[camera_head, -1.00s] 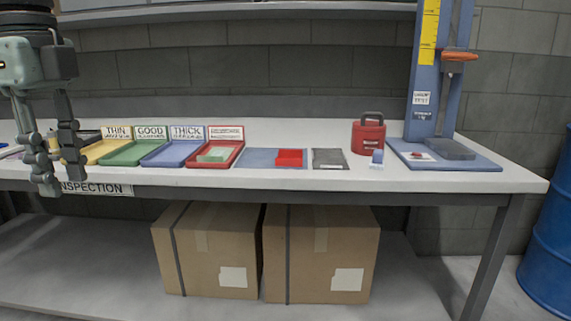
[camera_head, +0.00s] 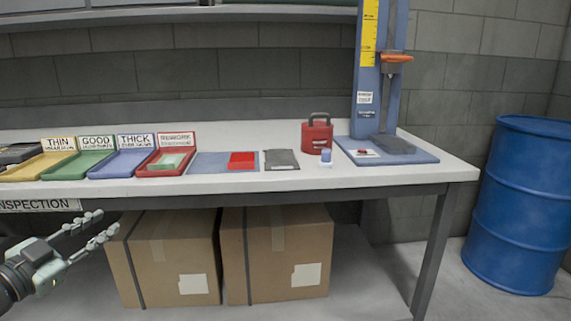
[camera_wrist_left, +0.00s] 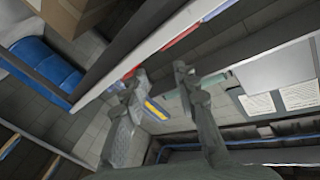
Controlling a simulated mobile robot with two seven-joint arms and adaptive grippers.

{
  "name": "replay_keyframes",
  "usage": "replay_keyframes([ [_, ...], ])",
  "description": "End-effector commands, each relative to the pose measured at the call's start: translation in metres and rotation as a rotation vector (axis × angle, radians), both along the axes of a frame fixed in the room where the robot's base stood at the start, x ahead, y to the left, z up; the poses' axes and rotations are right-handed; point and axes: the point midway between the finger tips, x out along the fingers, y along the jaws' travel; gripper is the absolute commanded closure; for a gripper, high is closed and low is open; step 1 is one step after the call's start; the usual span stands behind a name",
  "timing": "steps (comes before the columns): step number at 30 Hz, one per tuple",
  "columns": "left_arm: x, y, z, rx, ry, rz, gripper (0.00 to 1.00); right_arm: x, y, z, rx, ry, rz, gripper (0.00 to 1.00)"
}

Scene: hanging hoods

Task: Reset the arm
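My left gripper (camera_head: 108,228) is at the lower left of the head view, below the front edge of the inspection table (camera_head: 390,178) and in front of a cardboard box. Its two fingers are spread apart with nothing between them. In the left wrist view the fingers of the left gripper (camera_wrist_left: 160,78) also stand apart and empty, with the table edge beyond them. My right gripper does not show in either view.
Cardboard boxes (camera_head: 277,257) lie beneath. A blue drum (camera_head: 522,205) stands at right.

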Motion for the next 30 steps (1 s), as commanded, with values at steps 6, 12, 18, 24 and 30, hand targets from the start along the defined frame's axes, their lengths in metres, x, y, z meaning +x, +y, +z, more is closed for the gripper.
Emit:
replay_keyframes([
  [6, -0.045, 0.041, -0.159, -0.078, 0.277, 0.445, 0.71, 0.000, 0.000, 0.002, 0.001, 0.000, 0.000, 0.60],
  [12, -0.127, 0.016, -0.285, -0.073, 0.652, 0.638, 0.71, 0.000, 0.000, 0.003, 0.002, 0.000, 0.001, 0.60],
  [18, -0.216, -0.050, -0.368, -0.056, 1.033, 0.659, 0.71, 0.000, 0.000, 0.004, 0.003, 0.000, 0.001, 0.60],
  [24, -0.270, -0.100, -0.397, -0.044, 1.252, 0.605, 0.71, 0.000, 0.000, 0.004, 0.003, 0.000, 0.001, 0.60],
  [30, -0.270, -0.100, -0.397, -0.044, 1.252, 0.605, 0.71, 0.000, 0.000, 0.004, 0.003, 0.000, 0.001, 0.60],
])
